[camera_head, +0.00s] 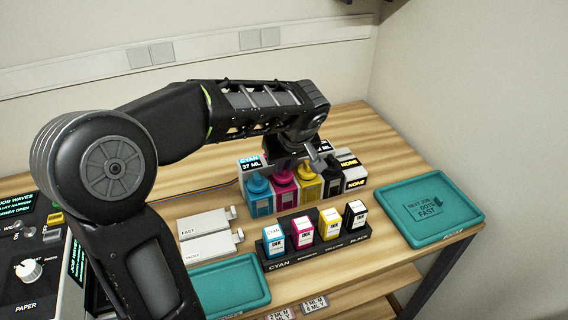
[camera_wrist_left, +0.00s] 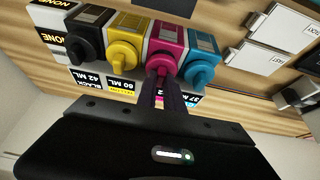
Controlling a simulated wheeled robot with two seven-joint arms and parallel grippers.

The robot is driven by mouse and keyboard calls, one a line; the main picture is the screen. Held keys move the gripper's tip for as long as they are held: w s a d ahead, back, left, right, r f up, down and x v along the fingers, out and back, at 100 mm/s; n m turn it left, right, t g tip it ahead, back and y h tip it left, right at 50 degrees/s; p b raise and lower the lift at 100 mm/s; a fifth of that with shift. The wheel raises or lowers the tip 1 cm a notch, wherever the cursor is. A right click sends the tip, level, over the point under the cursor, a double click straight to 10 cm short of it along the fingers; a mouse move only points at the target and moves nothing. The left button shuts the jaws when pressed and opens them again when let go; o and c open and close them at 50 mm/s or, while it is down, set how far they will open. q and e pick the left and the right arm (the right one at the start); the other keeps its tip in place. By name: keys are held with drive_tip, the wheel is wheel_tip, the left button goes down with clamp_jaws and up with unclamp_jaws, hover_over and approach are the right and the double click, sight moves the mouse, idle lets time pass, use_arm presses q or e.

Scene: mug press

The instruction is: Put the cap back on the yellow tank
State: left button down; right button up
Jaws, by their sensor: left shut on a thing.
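The yellow tank (camera_head: 308,187) stands on the table in a row of ink tanks, between the magenta tank (camera_head: 283,194) and the black one. In the left wrist view the yellow tank (camera_wrist_left: 126,40) shows a round yellow top piece. My left gripper (camera_wrist_left: 166,82) is over the magenta tank (camera_wrist_left: 168,38), beside the yellow one. It is shut on what looks like the magenta cap (camera_wrist_left: 159,64). I cannot tell whether this cap sits on its tank. In the head view my left gripper (camera_head: 289,160) is partly hidden by its wrist.
The cyan tank (camera_head: 259,198) stands to the left. A black rack (camera_head: 325,247) with small ink cartridges stands in front. Teal trays lie at front left (camera_head: 228,287) and right (camera_head: 436,208). White boxes (camera_head: 207,235) lie left of the rack.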

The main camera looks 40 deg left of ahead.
use_arm(q)
drive_tip(key=shift+b, duration=0.3)
idle(0.5)
drive_tip(key=c, duration=0.9)
unclamp_jaws()
drive_tip(key=shift+r+p, duration=2)
drive_tip(key=shift+r, duration=1.5)
clamp_jaws()
